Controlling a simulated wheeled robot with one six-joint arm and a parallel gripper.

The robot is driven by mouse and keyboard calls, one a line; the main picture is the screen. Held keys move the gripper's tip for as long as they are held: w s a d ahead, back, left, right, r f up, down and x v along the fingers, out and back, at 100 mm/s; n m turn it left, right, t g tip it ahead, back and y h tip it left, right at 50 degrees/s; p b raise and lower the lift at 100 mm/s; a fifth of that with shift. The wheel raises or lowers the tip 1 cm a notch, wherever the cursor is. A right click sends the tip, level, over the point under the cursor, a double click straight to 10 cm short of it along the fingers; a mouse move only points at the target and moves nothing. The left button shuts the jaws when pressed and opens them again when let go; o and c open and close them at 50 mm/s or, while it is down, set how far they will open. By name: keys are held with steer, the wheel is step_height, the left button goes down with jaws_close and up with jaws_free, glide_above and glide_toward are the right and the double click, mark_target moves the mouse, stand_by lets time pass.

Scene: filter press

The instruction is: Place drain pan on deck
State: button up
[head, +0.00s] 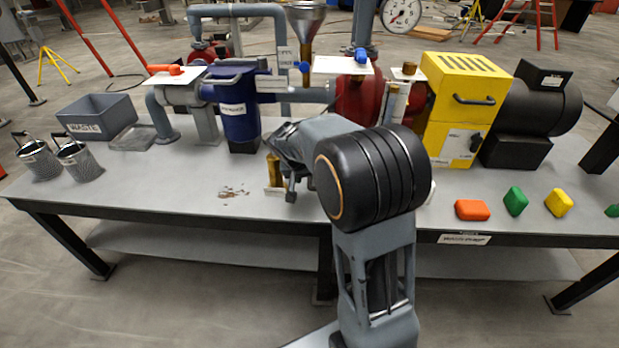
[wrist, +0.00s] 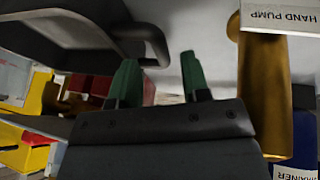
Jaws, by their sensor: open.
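My gripper (wrist: 160,85) shows two green fingertips in the wrist view. They are apart, with nothing seen between them. In the head view my gripper is low over the middle of the deck (head: 195,185), largely hidden by my arm. A dark grey body with a black bar handle (wrist: 145,38) fills the upper left of the wrist view, close beside the fingers. It may be the drain pan, but I cannot tell for sure. The brass hand pump (wrist: 264,95) stands close on the other side; it also shows in the head view (head: 273,168).
A grey waste bin (head: 98,117) and a flat grey tray (head: 133,137) are at the left, with two mesh baskets (head: 78,162). A blue strainer (head: 238,115) and yellow box (head: 462,105) stand behind. Coloured blocks (head: 515,200) lie front right. The front left deck is mostly clear.

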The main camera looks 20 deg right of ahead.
steer(key=p+v, duration=0.2)
steer(key=v, duration=0.5)
steer(key=s+a+n+y, duration=0.2)
steer(key=s+a, duration=0.1)
steer(key=s, duration=0.6)
steer(key=s+a+f+n+y, duration=0.1)
steer(key=s+a+n+y, duration=0.1)
steer(key=s, duration=0.8)
steer(key=shift+s+a+f+n, duration=0.25)
steer(key=shift+a+n, duration=0.45)
steer(key=shift+a, duration=0.05)
steer(key=shift+r, duration=0.1)
